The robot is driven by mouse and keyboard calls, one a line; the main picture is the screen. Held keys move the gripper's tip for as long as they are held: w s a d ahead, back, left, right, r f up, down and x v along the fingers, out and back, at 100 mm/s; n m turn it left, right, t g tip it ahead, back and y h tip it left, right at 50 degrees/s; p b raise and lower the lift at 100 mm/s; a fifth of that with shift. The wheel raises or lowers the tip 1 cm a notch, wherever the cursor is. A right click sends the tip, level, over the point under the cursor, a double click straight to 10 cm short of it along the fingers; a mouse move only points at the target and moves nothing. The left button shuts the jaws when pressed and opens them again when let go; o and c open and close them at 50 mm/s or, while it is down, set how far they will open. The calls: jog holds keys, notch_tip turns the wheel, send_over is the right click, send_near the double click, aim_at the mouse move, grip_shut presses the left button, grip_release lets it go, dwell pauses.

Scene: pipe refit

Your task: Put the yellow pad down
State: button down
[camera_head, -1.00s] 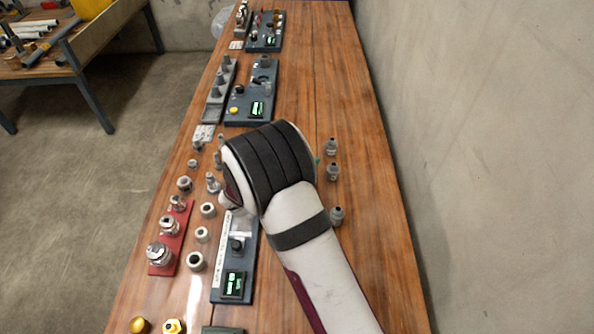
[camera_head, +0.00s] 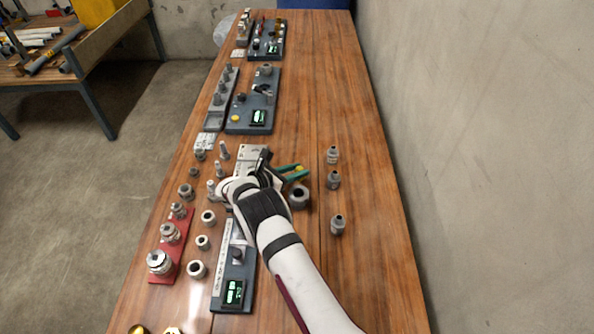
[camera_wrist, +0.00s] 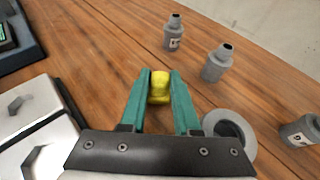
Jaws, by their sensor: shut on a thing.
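The yellow pad (camera_wrist: 159,86) sits between the teal fingertips of my gripper (camera_wrist: 160,82) in the wrist view. The fingers are shut on it. In the head view my gripper (camera_head: 292,172) points right over the wooden table, and the yellow pad (camera_head: 299,168) shows as a small spot at the fingertips. I cannot tell whether the pad touches the table. Bare wood lies beyond it.
A grey ring (camera_head: 299,196) lies close beside my fingers. Several grey bottle-like fittings (camera_head: 333,180) stand to the right. A metal block (camera_head: 253,155) is just behind the gripper. Panels with green screens (camera_head: 234,291) line the left. Bare table (camera_head: 366,215) lies on the far right.

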jog(key=shift+f, duration=0.25)
jog(key=c, duration=0.9)
grip_release()
